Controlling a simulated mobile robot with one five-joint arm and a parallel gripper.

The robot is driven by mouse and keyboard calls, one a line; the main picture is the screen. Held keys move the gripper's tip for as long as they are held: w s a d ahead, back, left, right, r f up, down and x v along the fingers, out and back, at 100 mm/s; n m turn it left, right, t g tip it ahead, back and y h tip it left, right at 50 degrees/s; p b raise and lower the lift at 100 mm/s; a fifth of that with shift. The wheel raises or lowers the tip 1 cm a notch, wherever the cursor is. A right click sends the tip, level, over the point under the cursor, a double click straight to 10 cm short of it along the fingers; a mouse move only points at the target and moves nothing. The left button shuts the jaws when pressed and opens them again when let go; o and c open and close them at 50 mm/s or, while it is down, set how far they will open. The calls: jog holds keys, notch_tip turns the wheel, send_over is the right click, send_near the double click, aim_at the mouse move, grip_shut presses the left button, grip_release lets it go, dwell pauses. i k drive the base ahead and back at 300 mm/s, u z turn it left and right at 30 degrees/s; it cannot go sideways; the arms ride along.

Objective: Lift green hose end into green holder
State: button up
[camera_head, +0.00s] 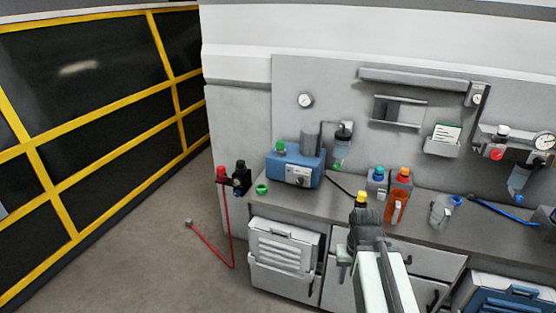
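No green hose can be made out in the head view. A small green ring-shaped piece (262,188) sits at the left end of the bench top; I cannot tell whether it is the green holder. A green cap (280,147) is on top of a blue machine (297,173) behind it. A red hose (228,225) hangs from a red-topped fitting (222,174) at the bench's left side and runs to a grey end (188,223) on the floor. My gripper (364,218) is in front of the bench, right of these; its fingers are too unclear to read.
The bench (320,203) holds a yellow-capped bottle (361,200), an orange bottle (398,197), a blue-capped bottle (377,184) and a clear jug (441,211). A yellow-framed dark barrier (90,130) stands left. Floor (150,265) between is mostly open.

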aim_at(280, 144)
jog(key=u, duration=0.35)
jog(key=i, duration=0.6)
jog(key=u, duration=0.8)
jog(key=i, duration=1.35)
jog(key=u, duration=0.4)
jog(key=i, duration=0.8)
jog(key=z, duration=0.25)
